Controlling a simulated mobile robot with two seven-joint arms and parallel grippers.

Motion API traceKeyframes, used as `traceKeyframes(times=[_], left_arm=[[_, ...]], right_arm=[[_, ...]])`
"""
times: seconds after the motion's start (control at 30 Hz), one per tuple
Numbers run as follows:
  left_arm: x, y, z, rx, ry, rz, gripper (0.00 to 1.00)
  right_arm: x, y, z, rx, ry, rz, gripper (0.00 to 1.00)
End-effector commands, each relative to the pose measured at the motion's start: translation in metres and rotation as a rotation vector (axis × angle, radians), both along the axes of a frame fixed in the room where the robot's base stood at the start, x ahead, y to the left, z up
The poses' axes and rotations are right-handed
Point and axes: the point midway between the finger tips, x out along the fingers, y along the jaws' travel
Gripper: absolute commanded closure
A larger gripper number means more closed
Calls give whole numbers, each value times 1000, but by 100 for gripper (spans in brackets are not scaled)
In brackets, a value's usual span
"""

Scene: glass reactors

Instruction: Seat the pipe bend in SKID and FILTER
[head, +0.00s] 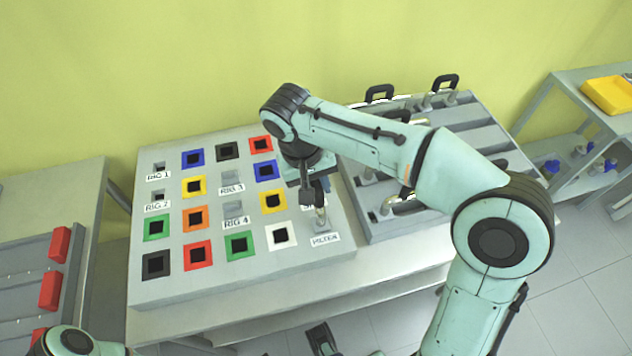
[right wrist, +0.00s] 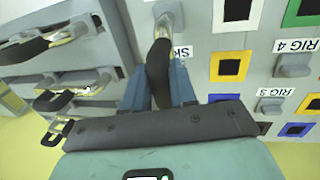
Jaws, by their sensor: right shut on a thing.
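The pipe bend has a black grip (right wrist: 159,72) and bright metal ends. My right gripper (head: 308,188) is shut on the black grip; its blue fingers flank it in the right wrist view (right wrist: 160,85). One metal end (head: 320,217) points down at the socket by the FILTER label (head: 325,239). Whether it is fully in cannot be told. The other end, by the SKID label (right wrist: 182,53), is hidden by my gripper, which also covers most of that label in the head view. My left gripper is not clearly seen.
The grey panel (head: 300,262) carries several coloured square frames and RIG sockets left of my gripper. A grey rack (head: 470,160) with several black-handled pipes stands close on the right. A bench with red blocks (head: 50,291) is at far left.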

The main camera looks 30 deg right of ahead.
Motion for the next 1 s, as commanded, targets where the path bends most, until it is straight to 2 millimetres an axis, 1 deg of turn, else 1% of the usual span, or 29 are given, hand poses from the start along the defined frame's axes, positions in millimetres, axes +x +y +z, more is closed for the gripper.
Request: traceKeyframes(times=[0.83,0.87,0.9,0.93,1.0], left_arm=[[0,0,0,0,1,0,35],[0,0,0,0,1,0,35],[0,0,0,0,1,0,35],[0,0,0,0,1,0,35],[0,0,0,0,1,0,35]], right_arm=[[0,0,-5,0,1,0,100],[0,0,-6,0,1,0,67],[0,0,-6,0,1,0,54],[0,0,-6,0,1,0,45],[0,0,-5,0,1,0,44]])
